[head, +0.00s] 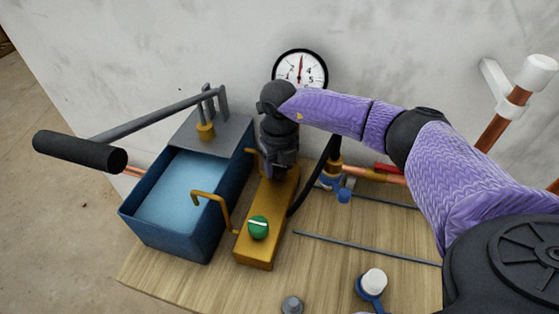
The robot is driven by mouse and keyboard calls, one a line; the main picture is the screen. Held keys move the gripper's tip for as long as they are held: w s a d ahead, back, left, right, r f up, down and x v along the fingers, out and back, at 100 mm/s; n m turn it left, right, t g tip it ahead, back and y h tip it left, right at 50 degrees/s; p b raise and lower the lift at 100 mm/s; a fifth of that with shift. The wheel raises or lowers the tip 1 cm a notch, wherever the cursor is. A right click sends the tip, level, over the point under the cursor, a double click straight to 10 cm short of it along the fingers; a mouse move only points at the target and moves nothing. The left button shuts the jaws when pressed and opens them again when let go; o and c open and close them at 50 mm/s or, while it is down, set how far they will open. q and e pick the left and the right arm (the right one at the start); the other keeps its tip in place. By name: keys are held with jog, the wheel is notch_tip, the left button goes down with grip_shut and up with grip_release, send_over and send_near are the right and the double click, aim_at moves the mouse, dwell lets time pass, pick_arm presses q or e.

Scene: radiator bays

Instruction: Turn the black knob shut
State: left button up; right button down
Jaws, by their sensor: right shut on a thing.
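My right gripper (280,172) comes down over the far end of a yellow block (263,250). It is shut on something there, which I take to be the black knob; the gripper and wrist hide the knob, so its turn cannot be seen. A green knob (258,227) with a pale bar across it sits on the block's near end, clear of the gripper. My left gripper is not in view.
A blue open tank (190,247) of water stands left of the block, with a black-gripped lever (80,150) above it. A round gauge (300,72) is behind. Copper pipes and a blue-handled valve (343,195) lie right. A white-capped fitting (374,282) stands in front.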

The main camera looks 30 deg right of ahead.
aim_at(279, 166)
dwell(0.5)
jog(key=shift+c, duration=0.7)
grip_release()
notch_tip(279, 166, up, 10)
jog(key=p, duration=0.2)
jog(key=shift+p, duration=0.3)
